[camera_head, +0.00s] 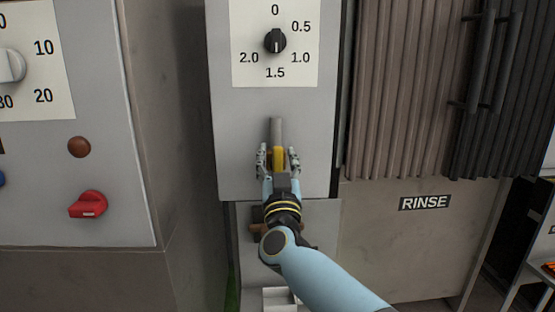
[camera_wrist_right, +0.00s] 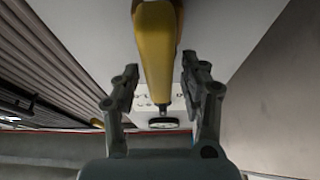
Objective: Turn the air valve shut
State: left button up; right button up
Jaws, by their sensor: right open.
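The air valve has a yellow handle (camera_head: 279,159) below a short grey pipe (camera_head: 276,131) on the front of the grey panel. In the head view the handle looks roughly in line with the pipe. My right gripper (camera_head: 278,152) is at the handle, one finger on each side. In the right wrist view the yellow handle (camera_wrist_right: 157,50) reaches down between the fingers of the open gripper (camera_wrist_right: 160,80), with a visible gap on both sides. My wrist hides the lower part of the valve in the head view. My left gripper is not in view.
A black knob (camera_head: 275,41) on a numbered white plate is above the valve. At the left, a grey cabinet carries a red switch (camera_head: 88,204) and a brown button (camera_head: 79,147). A RINSE label (camera_head: 424,202) and dark vertical handles (camera_head: 490,60) are at the right.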

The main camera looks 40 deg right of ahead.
grip_shut()
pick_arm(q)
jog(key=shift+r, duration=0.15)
pick_arm(e)
jog(key=shift+m, duration=0.4)
jog(key=m, duration=0.1)
jog(key=m+g+h+p, duration=0.1)
jog(key=m, duration=0.1)
jog(key=m+g+h+p, duration=0.1)
jog(key=shift+s+d+m, duration=0.2)
jog(key=shift+d+m, duration=0.1)
jog(key=shift+m, duration=0.1)
pick_arm(q)
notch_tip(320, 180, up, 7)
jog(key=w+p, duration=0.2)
jog(key=p, duration=0.3)
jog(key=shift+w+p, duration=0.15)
jog(key=shift+p, duration=0.15)
pick_arm(e)
jog(key=shift+s+d+f+m+g+h, duration=0.35)
jog(key=shift+m+g, duration=0.8)
jog(key=shift+m, duration=1.7)
jog(key=shift+d+f+m+g, duration=0.1)
jog(key=shift+f+m+g, duration=0.75)
jog(key=shift+m, duration=1.95)
jog(key=shift+s+d+f+m+g+h, duration=0.2)
jog(key=shift+m+g, duration=1.2)
jog(key=shift+m, duration=1.45)
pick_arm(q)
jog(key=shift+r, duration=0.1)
